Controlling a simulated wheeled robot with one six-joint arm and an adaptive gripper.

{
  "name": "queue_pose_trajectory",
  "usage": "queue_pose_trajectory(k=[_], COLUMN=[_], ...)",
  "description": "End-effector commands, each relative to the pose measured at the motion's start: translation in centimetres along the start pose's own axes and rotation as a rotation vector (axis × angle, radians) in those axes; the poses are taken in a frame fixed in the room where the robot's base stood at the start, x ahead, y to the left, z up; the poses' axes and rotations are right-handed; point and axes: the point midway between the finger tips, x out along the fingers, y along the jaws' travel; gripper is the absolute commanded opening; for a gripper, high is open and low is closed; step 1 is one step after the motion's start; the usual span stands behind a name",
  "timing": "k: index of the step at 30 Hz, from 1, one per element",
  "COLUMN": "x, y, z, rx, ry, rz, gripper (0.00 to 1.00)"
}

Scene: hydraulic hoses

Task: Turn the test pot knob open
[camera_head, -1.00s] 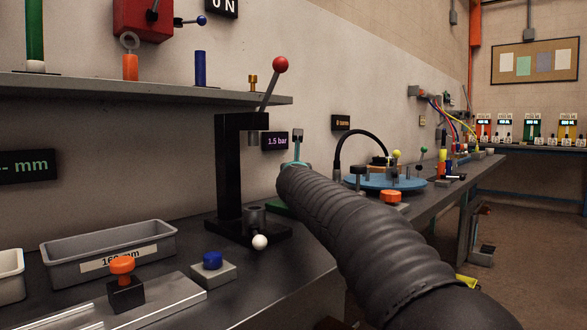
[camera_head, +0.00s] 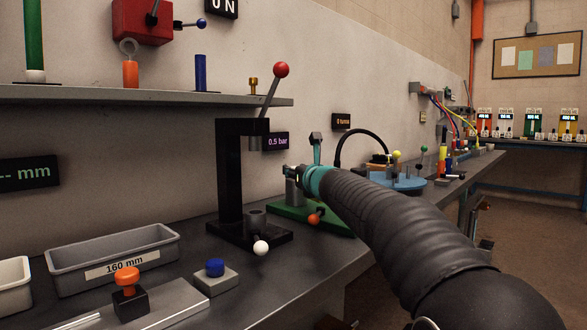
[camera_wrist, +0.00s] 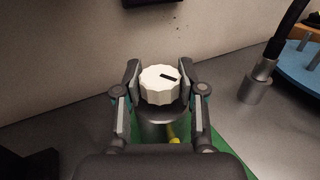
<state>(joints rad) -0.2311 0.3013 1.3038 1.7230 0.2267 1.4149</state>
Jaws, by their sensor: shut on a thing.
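The white ribbed knob (camera_wrist: 155,92) with a black pointer mark sits on top of the test pot, in the middle of the wrist view. The mark lies on the knob's upper right part, slanting down to the right. My gripper (camera_wrist: 160,68) has one finger on each side of the knob and is shut on it. In the head view my gripper (camera_head: 291,173) is over the grey pot (camera_head: 293,193), which stands on a green base (camera_head: 338,222). The arm hides part of the pot there. A small display (camera_head: 277,141) reads 0.5 bar.
A black press (camera_head: 230,170) with a red-tipped lever stands just left of the pot. An orange-ended handle (camera_head: 314,219) sticks out at the green base. A blue round table (camera_head: 408,185) and a black hose (camera_head: 358,135) are to the right. A grey tray (camera_head: 115,250) lies at the left.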

Motion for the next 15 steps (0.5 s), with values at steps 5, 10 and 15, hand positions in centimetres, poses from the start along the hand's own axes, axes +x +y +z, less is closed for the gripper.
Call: queue_pose_trajectory(k=[5, 10, 15], x=[0.05, 0.05, 0.05], y=[-0.25, -0.25, -0.23], z=[0.01, 0.01, -0.07], rx=[0.002, 0.001, 0.0], ry=[0.004, 0.004, 0.003], rz=[0.092, 0.178, 0.234], gripper=[0.05, 0.05, 0.05])
